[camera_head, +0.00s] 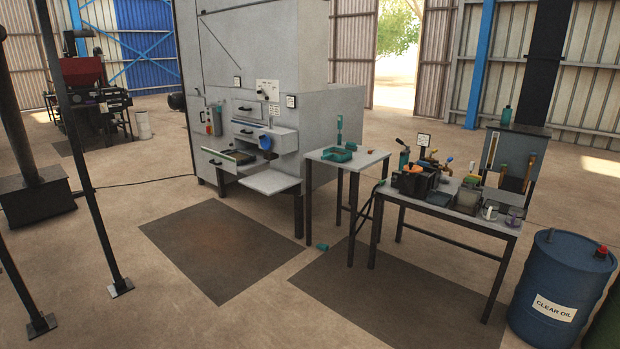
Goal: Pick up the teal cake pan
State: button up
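A low, squarish teal thing (337,155), which looks like the teal cake pan, lies on top of the small grey table (368,161) in the middle of the view. A slim upright teal object (339,132) stands at its back edge; I cannot tell whether they touch. A small teal piece (322,246) lies on the floor below the table, too small to identify. My gripper is not in view.
A workbench (478,222) crowded with tools and containers stands right of the small table. A large grey machine (250,90) with open drawers stands behind left. A blue oil drum (560,275) stands at the right. Dark floor mats (225,245) lie in open floor.

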aim_at(333, 156)
jog(key=i+u, duration=0.1)
jog(key=i, duration=1.05)
jog(key=i+l, duration=0.1)
jog(key=i, duration=1.1)
jog(key=i+l+u, duration=0.15)
jog(key=i+u, duration=0.3)
jog(key=i+l+u, duration=0.45)
jog(key=i, duration=0.15)
jog(key=i+l+u, duration=1.1)
jog(key=l+u, duration=0.25)
jog(key=l, duration=0.4)
